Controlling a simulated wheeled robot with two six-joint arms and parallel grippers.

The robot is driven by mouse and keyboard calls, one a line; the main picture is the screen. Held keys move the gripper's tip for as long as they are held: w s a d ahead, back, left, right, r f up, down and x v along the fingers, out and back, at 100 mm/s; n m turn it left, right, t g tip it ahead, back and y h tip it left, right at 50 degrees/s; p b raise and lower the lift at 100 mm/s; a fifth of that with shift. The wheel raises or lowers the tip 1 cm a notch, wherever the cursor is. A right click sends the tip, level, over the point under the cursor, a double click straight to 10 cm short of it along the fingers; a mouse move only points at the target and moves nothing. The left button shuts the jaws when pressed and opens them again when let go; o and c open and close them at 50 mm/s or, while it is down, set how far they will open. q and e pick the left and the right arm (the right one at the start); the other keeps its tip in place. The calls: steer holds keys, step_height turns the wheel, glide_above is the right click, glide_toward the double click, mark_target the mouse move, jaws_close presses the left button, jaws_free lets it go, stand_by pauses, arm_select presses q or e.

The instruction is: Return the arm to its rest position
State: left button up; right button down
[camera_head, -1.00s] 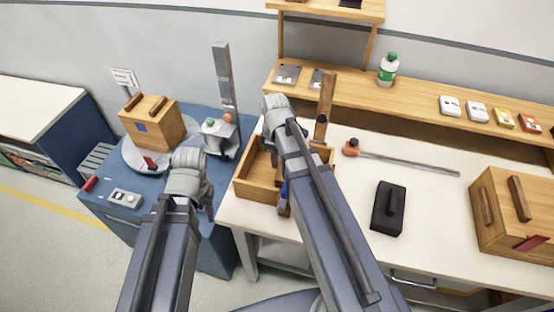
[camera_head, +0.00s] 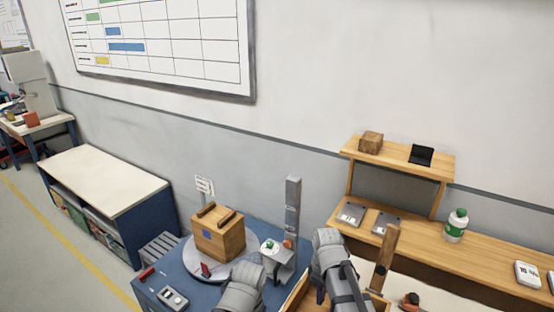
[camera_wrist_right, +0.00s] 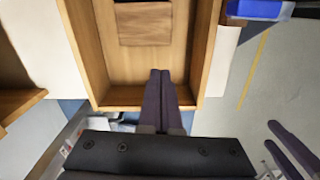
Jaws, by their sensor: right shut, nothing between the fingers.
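My right arm (camera_head: 335,265) reaches up from the bottom of the head view, with its fingers hidden there. In the right wrist view my right gripper (camera_wrist_right: 161,74) is shut and empty, its fingertips over the open wooden tray (camera_wrist_right: 196,60). A wooden block (camera_wrist_right: 145,23) is in the tray. My left arm (camera_head: 243,287) shows at the bottom of the head view, left of the right arm. Two dark fingers of my left gripper (camera_wrist_right: 289,147) show apart, with nothing between them, at the lower right of the wrist view.
A wooden box (camera_head: 219,236) stands on a round grey plate on the blue table (camera_head: 148,291), beside a grey post (camera_head: 292,212). A shelf (camera_head: 425,248) with a green-capped bottle (camera_head: 456,226) is at right. A blue object (camera_wrist_right: 257,9) is near the tray.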

steer(key=s+a+m+h, duration=0.1)
steer(key=s+a+m, duration=0.5)
steer(key=s+a, duration=0.3)
steer(key=shift+s+a, duration=0.2)
steer(key=shift+s, duration=0.45)
